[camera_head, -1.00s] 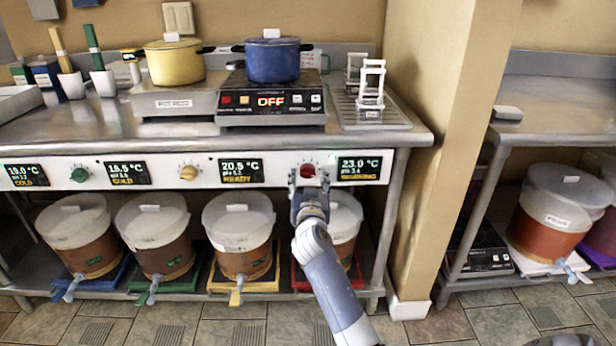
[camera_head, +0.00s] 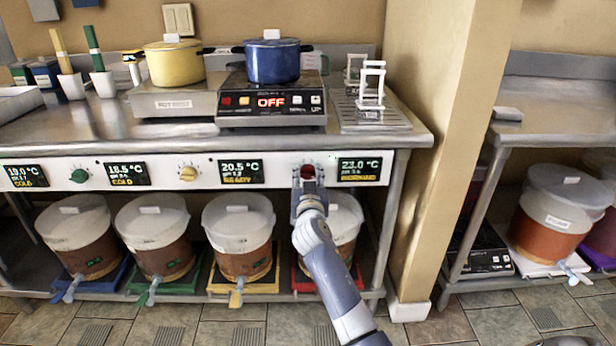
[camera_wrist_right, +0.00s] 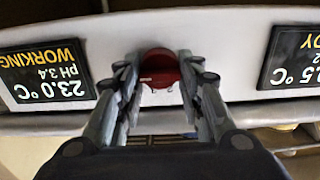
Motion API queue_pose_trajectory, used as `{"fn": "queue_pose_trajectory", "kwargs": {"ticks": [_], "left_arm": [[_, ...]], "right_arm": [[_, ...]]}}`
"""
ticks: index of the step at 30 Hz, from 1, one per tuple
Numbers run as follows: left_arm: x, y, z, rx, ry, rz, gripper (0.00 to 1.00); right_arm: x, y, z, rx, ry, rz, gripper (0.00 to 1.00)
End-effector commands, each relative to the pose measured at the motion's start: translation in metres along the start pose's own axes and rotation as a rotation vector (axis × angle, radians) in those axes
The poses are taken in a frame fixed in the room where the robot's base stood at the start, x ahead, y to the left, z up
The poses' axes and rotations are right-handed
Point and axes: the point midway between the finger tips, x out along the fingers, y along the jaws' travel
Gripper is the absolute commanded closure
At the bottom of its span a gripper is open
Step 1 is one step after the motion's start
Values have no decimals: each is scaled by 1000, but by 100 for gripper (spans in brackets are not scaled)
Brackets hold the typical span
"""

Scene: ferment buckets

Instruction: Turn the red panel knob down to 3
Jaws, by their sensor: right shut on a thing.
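The red knob (camera_head: 308,170) is on the white panel (camera_head: 265,186) under the counter, left of the display reading 23.0 °C (camera_head: 360,169). In the right wrist view the red knob (camera_wrist_right: 159,68) sits between the two fingers of my right gripper (camera_wrist_right: 158,78), which is shut on it. In the head view my right gripper (camera_head: 308,180) reaches up to the knob from below and hides part of it. The number the knob points to cannot be read. My left gripper is not in view.
A green knob (camera_head: 79,175) and a yellow knob (camera_head: 188,173) are farther left on the panel. Lidded buckets stand on the shelf below, one (camera_head: 345,215) partly behind my right arm. A blue pot (camera_head: 272,62) stands on the cooktop above, whose display reads OFF.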

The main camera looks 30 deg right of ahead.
Motion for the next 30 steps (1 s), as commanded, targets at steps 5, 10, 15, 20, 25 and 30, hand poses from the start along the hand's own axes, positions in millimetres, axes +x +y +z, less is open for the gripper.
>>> {"fn": "queue_pose_trajectory", "kwargs": {"ticks": [5,10,15,20,25,30], "left_arm": [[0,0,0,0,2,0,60],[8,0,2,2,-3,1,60],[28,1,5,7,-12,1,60],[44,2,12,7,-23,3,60],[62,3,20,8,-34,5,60],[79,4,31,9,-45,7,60]], "right_arm": [[0,0,0,-31,-1,0,89],[0,0,-1,-112,-1,1,89],[0,-1,0,-242,-2,1,89],[0,-1,-1,-393,-2,0,89],[0,-2,-1,-556,-1,0,89],[0,-3,0,-719,-1,-1,89]]}}
